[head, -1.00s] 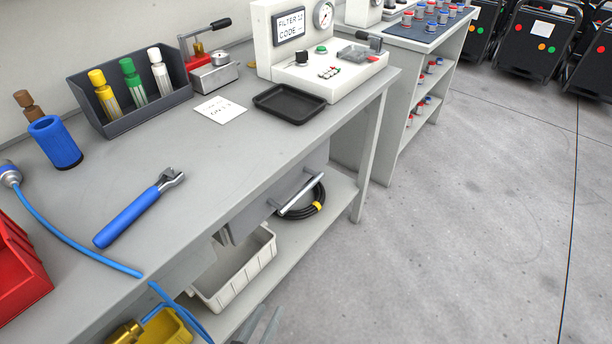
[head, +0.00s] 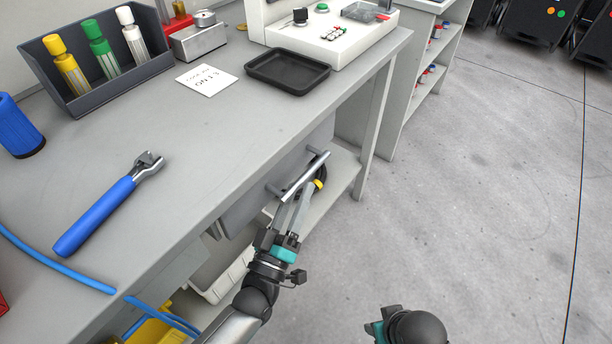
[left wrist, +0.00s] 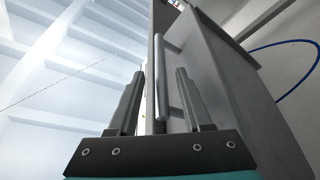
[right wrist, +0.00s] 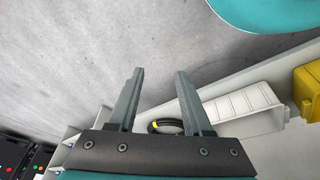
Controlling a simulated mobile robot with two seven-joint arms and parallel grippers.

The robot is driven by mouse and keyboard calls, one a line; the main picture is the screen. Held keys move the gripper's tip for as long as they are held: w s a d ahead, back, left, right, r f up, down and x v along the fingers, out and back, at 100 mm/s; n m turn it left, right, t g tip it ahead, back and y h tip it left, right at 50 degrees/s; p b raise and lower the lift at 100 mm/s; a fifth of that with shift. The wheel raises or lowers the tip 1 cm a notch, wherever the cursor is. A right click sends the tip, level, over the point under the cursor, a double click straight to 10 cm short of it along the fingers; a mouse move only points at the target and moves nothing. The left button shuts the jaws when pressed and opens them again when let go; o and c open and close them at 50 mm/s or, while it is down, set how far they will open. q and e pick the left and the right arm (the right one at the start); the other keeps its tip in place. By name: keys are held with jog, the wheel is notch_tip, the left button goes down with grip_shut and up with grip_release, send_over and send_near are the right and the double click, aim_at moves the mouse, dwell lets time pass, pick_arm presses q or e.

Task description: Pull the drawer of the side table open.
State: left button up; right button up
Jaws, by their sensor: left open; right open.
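The side table's grey drawer (head: 258,190) hangs under the worktop, with a silver bar handle (head: 304,177) on its front. In the head view the drawer looks shut or nearly so. My left gripper (head: 292,212) is at the handle. In the left wrist view my left gripper (left wrist: 158,98) is open, and the handle (left wrist: 161,75) stands between its two fingers with a gap on each side. My right gripper (right wrist: 157,100) is open and empty, pointing at the lower shelf and floor. In the head view only part of the right arm shows at the bottom.
On the worktop (head: 190,130) lie a blue-handled wrench (head: 108,205), a black tray (head: 288,72) and a bottle rack (head: 125,75). Below are a white bin (head: 225,275), a yellow bin (head: 150,330) and a coiled black hose (head: 320,180).

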pick_arm(q)
jog(key=shift+b+x, duration=0.4)
jog(key=shift+x, duration=2)
pick_arm(e)
jog(key=shift+w+r, duration=0.2)
jog(key=shift+r, duration=0.35)
jog(key=shift+w+r, duration=0.2)
jog(key=shift+r, duration=0.3)
pick_arm(q)
grip_shut()
pick_arm(e)
jog(key=shift+a, duration=0.1)
